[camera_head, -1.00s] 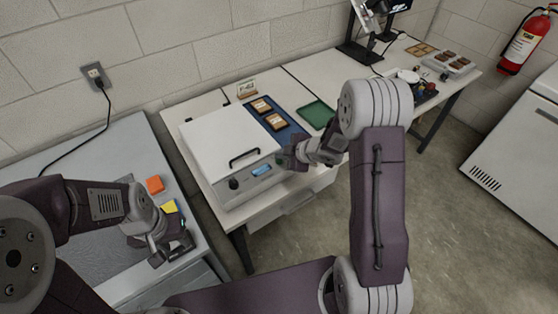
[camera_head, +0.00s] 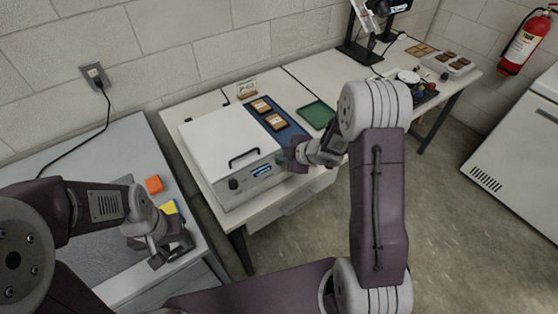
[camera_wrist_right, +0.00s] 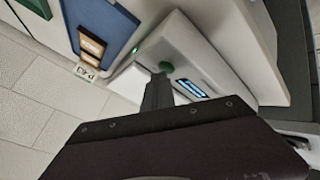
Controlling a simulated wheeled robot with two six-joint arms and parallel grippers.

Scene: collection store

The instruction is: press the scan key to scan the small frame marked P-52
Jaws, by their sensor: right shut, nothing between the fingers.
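The scanner (camera_head: 232,150) is a white box with a shut lid, a black handle, a knob and a small lit display (camera_head: 262,171) on its front. In the right wrist view the round green key (camera_wrist_right: 165,66) is beside the display (camera_wrist_right: 190,88). My right gripper (camera_head: 288,158) is shut and empty at the scanner's front right; its fingertips (camera_wrist_right: 160,78) are right at the key, contact unclear. Two small brown frames (camera_head: 262,106) (camera_head: 275,121) lie on a blue mat (camera_head: 297,132) beside a small label card (camera_head: 246,88). My left gripper (camera_head: 172,252) is open and empty over the grey table.
An orange block (camera_head: 154,184) and a yellow block (camera_head: 169,207) are near my left gripper. A green tray (camera_head: 317,114) is on the white table, with more trays farther right. A fire extinguisher (camera_head: 524,42) hangs on the wall.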

